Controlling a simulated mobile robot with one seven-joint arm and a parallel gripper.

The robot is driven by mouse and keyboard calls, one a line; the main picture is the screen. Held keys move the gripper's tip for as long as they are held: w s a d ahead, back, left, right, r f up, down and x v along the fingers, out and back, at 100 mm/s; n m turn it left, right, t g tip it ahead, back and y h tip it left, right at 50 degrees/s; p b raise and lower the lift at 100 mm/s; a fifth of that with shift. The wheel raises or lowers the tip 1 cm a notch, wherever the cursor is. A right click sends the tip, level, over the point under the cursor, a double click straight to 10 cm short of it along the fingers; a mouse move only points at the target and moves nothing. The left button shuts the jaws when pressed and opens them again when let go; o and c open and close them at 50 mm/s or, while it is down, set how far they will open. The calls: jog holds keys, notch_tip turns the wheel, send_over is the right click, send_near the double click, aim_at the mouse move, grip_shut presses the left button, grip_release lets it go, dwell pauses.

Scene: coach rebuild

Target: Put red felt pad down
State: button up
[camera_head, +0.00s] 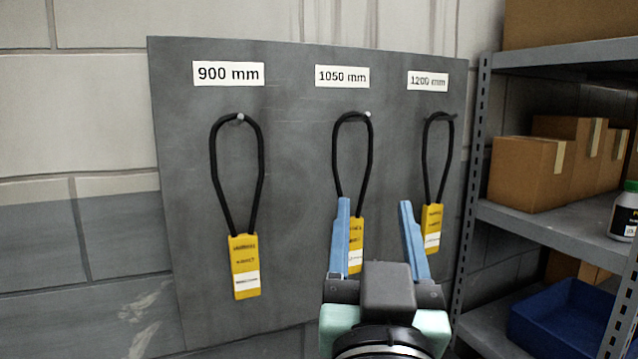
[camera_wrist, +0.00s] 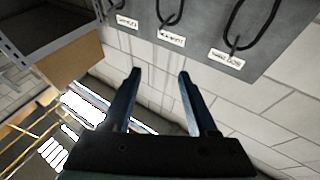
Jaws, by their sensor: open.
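No red felt pad shows in either view. My gripper (camera_head: 374,204) is open and empty in front of the grey board, its two blue fingers spread apart. In the head view it overlaps the lower part of the middle belt's yellow sleeve; I cannot tell how far it is from the board. In the wrist view the open fingers (camera_wrist: 157,75) have nothing between them but the wall behind.
A grey board (camera_head: 290,180) carries three black belts on pegs, labelled 900 mm (camera_head: 228,73), 1050 mm (camera_head: 342,76) and 1200 mm (camera_head: 428,81). At right, a metal shelf (camera_head: 540,222) holds cardboard boxes (camera_head: 525,172), a bottle (camera_head: 625,212) and a blue bin (camera_head: 560,325).

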jog(key=s+a+r+n+t+y, duration=0.1)
jog(key=s+a+r+t+y, duration=0.1)
jog(key=s+a+r+t, duration=0.3)
jog(key=s+r, duration=0.4)
jog(key=r, duration=0.3)
jog(key=shift+s+a+r+n+y, duration=0.3)
jog(key=shift+a+r+n+y, duration=0.05)
jog(key=shift+a+n+y, duration=0.05)
